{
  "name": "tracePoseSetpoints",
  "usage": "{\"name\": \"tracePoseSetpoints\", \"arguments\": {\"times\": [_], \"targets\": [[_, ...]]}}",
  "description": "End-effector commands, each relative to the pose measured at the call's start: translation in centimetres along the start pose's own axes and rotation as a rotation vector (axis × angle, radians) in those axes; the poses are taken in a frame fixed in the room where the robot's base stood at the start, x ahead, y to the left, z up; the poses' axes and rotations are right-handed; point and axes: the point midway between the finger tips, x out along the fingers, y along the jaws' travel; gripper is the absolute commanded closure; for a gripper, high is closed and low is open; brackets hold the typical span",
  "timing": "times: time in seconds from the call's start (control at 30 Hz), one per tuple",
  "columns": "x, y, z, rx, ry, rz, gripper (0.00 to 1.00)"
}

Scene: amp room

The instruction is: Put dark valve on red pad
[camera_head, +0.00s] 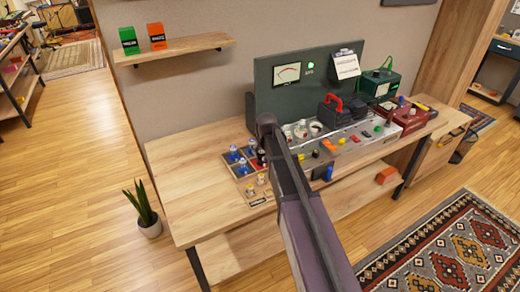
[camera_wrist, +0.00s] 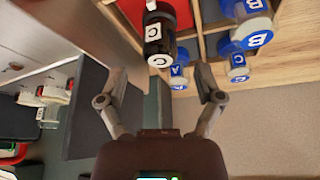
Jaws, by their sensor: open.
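A dark valve (camera_wrist: 158,42) with white C labels is just ahead of my gripper in the wrist view. In the head view the dark valve (camera_head: 261,159) shows at the right side of a wooden divided board, partly beside my arm. A red pad (camera_wrist: 178,13) lies in a board compartment and overlaps the dark valve's outline in the wrist view; I cannot tell whether the valve rests on it. My gripper (camera_wrist: 160,78) is open, its two fingers apart, with nothing between them. In the head view my arm hides the gripper's fingers.
Blue-based valves (camera_wrist: 238,38) labelled A and B stand close by on the board. The grey console (camera_head: 322,150) with knobs and an upright dark panel (camera_head: 275,95) borders the board. The wooden table's left part (camera_head: 190,165) is clear.

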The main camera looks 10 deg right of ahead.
Motion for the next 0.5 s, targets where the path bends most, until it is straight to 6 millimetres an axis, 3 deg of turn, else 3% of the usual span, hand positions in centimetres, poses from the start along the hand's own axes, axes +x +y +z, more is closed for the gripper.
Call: {"name": "tracePoseSetpoints", "arguments": {"times": [0.5], "targets": [[-5.1,0.0,-0.1,0.000,0.000,0.000,0.15]]}}
